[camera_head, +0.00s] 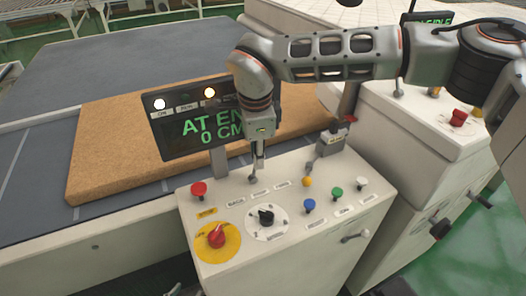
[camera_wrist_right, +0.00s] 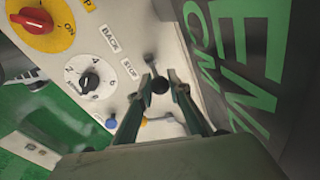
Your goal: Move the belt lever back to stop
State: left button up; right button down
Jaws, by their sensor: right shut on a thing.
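The belt lever stands on the cream control panel (camera_head: 330,235), at the back near the BACK and STOP labels. In the head view only its grey lower part (camera_head: 253,179) shows below my right gripper (camera_head: 258,162). In the wrist view its dark round knob (camera_wrist_right: 160,85) sits between the two fingers of my right gripper (camera_wrist_right: 162,82), which is shut on it. The STOP label (camera_wrist_right: 130,69) and BACK label (camera_wrist_right: 110,38) lie beside the lever. The third label is hidden in the wrist view. My left gripper is not in view.
The display (camera_head: 180,130) behind the gripper reads "AT EN" and "0 CM", partly covered by my arm. A brown mattress (camera_head: 110,150) lies on the dark conveyor (camera_head: 70,75).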

jog(key=shift+s+a+r+t+h, duration=0.2)
jog(key=shift+a+t+h, duration=0.2)
jog(key=shift+a+h, duration=0.35)
jog(key=shift+d, duration=0.1)
jog(key=c, duration=1.9)
grip_release()
jog(key=shift+f, duration=0.1)
jog(key=v, duration=1.2)
jog(key=shift+s, duration=0.1)
